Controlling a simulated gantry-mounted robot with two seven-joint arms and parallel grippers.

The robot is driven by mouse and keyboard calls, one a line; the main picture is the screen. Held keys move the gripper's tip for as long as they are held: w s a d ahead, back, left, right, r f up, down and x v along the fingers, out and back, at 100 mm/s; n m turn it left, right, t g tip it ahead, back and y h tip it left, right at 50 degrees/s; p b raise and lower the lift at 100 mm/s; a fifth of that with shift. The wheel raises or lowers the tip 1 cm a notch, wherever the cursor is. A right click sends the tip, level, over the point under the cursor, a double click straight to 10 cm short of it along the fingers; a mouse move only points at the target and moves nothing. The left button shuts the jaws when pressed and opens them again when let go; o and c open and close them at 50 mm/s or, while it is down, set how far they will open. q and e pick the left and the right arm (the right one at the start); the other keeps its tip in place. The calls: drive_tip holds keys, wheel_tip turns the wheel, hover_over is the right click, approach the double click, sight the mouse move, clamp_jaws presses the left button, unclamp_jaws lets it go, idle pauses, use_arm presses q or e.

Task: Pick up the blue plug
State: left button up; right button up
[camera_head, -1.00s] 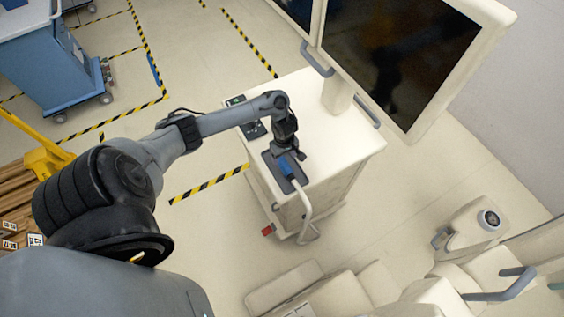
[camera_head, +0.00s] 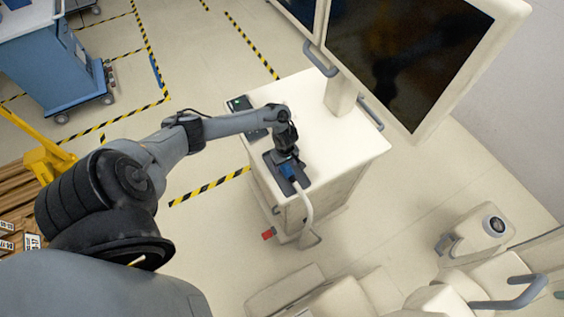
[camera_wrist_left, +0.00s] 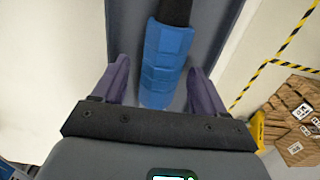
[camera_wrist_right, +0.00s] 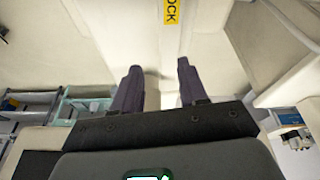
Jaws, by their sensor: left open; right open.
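My left gripper (camera_head: 290,163) is right over the plug. In the left wrist view the blue plug (camera_wrist_left: 165,62) is ribbed and sits between the two open fingers of my left gripper (camera_wrist_left: 158,85). There is a gap on either side, and the fingers do not look closed on it. My right gripper (camera_wrist_right: 156,80) is open and empty in the right wrist view, away from the plug.
The white cart (camera_head: 345,150) carries a large dark monitor (camera_head: 405,60) and a grey handle (camera_head: 320,58). A blue cart (camera_head: 55,70) stands at the upper left. A yellow label (camera_wrist_right: 172,12) shows ahead of my right gripper. Striped tape marks the open floor.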

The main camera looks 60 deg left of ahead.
use_arm(q)
drive_tip(key=c, duration=1.3)
drive_tip(key=shift+r, duration=0.15)
